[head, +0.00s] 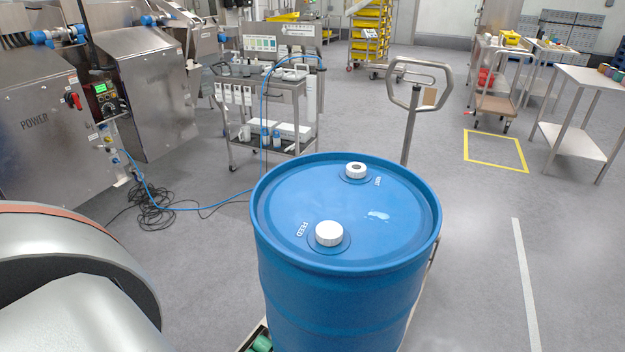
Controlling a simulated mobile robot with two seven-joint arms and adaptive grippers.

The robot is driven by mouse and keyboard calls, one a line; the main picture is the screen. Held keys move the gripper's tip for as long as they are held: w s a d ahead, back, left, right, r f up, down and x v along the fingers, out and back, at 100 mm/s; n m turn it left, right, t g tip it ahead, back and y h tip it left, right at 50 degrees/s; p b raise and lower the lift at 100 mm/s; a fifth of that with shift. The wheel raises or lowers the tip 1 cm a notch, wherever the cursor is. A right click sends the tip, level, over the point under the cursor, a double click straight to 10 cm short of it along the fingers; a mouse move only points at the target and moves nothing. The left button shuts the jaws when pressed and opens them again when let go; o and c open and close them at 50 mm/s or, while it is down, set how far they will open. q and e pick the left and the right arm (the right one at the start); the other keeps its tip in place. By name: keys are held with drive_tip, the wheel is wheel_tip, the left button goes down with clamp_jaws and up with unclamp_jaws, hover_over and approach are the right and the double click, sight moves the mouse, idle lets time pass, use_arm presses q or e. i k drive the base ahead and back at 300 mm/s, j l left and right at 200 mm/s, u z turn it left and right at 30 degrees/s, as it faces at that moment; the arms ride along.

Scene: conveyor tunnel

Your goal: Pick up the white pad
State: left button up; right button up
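I cannot make out a white pad for certain. A metal cart (268,88) stands beyond the barrel with small white and grey items on its top, too small to tell apart. White boxes (293,131) and bottles sit on its lower shelf. Neither of my grippers is in view. A rounded grey part, probably of my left arm, fills the lower left corner.
A blue barrel (345,290) stands close in front, with a white feed cap (329,233) and a white vent cap (356,170). A blue hose (205,208) and coiled cable (152,213) lie left. Steel machines (45,140) stand left.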

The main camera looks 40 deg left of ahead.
sight(267, 69)
drive_tip(key=u, duration=1.5)
